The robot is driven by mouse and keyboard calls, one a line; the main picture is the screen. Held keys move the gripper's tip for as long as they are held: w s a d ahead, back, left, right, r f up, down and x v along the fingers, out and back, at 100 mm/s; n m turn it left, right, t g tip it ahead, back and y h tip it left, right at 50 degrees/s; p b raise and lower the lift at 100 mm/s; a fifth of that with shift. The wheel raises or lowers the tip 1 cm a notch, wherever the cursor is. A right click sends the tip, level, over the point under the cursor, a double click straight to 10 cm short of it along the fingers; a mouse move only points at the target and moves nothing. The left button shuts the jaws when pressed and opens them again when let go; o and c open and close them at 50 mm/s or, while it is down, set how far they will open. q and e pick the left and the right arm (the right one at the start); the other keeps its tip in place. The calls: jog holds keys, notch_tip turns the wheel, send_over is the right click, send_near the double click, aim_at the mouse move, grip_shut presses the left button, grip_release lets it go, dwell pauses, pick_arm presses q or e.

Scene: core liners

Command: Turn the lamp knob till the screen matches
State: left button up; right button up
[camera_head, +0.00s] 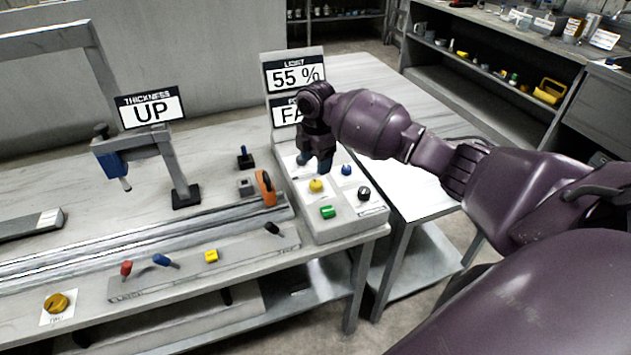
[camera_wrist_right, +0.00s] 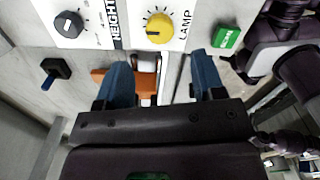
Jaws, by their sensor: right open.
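The yellow lamp knob (camera_head: 316,185) sits on the sloped control box (camera_head: 345,226). It also shows in the right wrist view, a yellow knob (camera_wrist_right: 159,28) beside the printed word LAMP, with tick marks around it. The light screen (camera_head: 295,75) on the upright panel reads "55 %". My right gripper (camera_head: 314,164) is over the box, just behind the lamp knob. In the wrist view its blue fingers (camera_wrist_right: 163,78) are apart, empty and clear of the knob. My left gripper is out of view.
The box also bears a green button (camera_head: 327,211), a black knob (camera_head: 364,193) and a blue control (camera_head: 346,169). An orange-handled part (camera_head: 266,188) stands close to its left. A "THICKNESS UP" sign (camera_head: 151,108) tops a gauge arm on the bench.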

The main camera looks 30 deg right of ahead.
aim_at(316, 183)
notch_tip(316, 183, down, 6)
jog(key=shift+f+b, duration=0.2)
jog(key=shift+b, duration=0.15)
jog(key=shift+f, duration=0.35)
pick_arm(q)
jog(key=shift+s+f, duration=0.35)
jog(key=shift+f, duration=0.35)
